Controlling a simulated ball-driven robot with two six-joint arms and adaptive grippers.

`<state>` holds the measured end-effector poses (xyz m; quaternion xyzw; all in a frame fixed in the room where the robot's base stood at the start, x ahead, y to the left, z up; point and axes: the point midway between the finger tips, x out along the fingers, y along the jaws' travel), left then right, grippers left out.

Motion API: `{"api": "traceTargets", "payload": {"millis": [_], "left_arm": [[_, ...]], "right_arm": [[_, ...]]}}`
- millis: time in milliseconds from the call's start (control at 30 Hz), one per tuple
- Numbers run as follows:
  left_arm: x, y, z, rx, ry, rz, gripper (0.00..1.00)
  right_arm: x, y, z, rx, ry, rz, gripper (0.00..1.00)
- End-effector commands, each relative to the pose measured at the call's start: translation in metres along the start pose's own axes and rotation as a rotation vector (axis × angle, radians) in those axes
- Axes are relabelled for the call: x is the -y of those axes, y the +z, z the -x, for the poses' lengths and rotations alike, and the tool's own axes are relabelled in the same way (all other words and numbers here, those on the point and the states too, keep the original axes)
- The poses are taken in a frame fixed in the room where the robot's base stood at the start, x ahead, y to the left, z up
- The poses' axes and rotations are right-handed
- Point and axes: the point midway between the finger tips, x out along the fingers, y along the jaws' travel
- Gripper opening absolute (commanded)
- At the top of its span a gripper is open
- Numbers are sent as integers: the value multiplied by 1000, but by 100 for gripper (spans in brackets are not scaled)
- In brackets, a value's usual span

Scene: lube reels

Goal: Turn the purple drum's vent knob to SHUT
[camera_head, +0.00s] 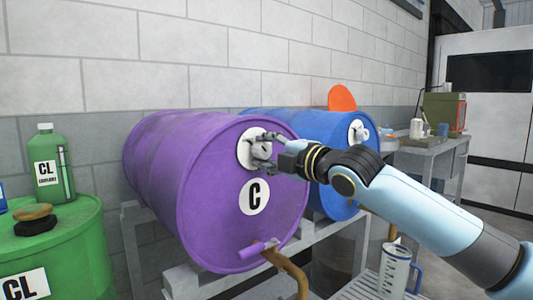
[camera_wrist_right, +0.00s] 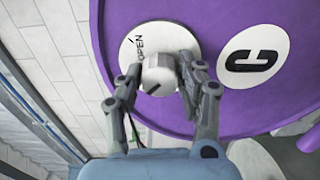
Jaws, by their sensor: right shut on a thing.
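The word OPEN shows on the plate; no SHUT mark is visible, and part of the plate is hidden by my fingers. My right gripper (camera_head: 264,148) is at the dial, its fingers shut on the knob; in the right wrist view the fingers (camera_wrist_right: 157,80) sit on either side of it. My left gripper is not in view.
A brown tap (camera_head: 290,268) sticks out low on the purple drum's face. A clear jug (camera_head: 395,270) stands below my right arm. A green drum (camera_head: 70,240) is at left.

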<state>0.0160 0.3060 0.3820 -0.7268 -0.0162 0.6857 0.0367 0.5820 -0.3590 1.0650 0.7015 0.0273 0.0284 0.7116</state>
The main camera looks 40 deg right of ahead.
Motion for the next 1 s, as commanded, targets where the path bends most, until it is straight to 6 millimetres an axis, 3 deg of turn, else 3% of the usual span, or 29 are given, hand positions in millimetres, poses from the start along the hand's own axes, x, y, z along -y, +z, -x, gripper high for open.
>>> {"api": "traceTargets", "payload": {"millis": [267,300,467,767,1000], "left_arm": [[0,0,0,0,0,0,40],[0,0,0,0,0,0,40],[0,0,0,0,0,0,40],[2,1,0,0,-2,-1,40],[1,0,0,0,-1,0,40]], "right_arm": [[1,0,0,1,-3,2,5],[2,0,0,1,-3,2,38],[1,0,0,1,-3,1,59],[1,0,1,1,-2,1,60],[2,0,26,-2,-6,8,60]]}}
